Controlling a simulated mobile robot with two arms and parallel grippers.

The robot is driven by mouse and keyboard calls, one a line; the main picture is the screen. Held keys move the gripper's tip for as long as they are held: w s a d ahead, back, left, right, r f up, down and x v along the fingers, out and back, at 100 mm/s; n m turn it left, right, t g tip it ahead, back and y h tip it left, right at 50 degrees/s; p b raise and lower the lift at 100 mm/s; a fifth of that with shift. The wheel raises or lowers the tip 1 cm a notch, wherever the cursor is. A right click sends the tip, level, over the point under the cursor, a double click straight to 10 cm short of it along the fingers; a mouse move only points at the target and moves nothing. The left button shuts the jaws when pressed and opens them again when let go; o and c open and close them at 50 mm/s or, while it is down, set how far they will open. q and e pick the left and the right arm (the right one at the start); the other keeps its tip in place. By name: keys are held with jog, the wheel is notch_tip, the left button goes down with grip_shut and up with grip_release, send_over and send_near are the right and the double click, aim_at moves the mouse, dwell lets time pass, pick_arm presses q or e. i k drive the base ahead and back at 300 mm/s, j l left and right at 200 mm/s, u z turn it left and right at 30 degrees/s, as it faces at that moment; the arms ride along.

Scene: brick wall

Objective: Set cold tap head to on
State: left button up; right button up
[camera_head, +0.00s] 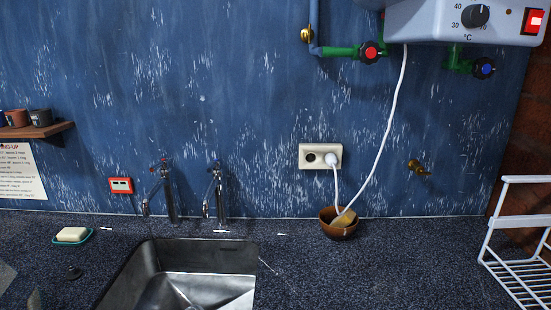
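Two chrome taps stand behind the sink against the blue wall. The left tap (170,195) shows a small red mark at its head. The right tap (219,195) has a small bluish head (213,167), which appears to be the cold one; its exact turn is too small to tell. Both spouts point down and to the left. No water stream is visible from either. Grey shapes at the lower left corner may be tips of my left gripper (20,286), far from the taps; I cannot tell whether it is open. My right gripper is not in view.
A steel sink (245,256) is set into the dark speckled counter. A soap dish (84,240) lies left, a brown bowl (338,232) right of the taps, below a socket (310,156) with a white cable. A white rack (515,180) stands far right.

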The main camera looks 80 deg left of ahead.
aim_at(216, 163)
jog(key=k+j+u, duration=0.2)
jog(key=u, duration=0.15)
jog(key=k+j+u, duration=0.15)
jog(key=j+u, duration=0.2)
jog(key=u, duration=1.75)
jog(key=k+j+z, duration=0.1)
jog(key=z, duration=0.25)
jog(key=k+j+z, duration=0.1)
jog(key=z, duration=0.25)
jog(key=k+j+z, duration=0.1)
jog(key=z, duration=0.25)
jog(key=k+l, duration=0.05)
